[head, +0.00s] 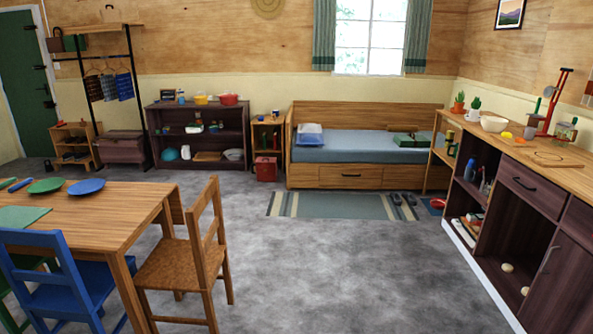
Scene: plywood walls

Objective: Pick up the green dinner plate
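The green dinner plate (46,186) lies flat on the wooden dining table (110,218) at the left of the head view. A blue plate (86,187) lies just to its right, and a blue item (20,185) lies just to its left. Neither of my grippers shows in the head view.
A wooden chair (190,262) stands at the table's right side and a blue chair (65,290) at its near side. A green placemat (20,217) lies on the table. The grey floor (330,270) is open between the table and the right counter (510,145).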

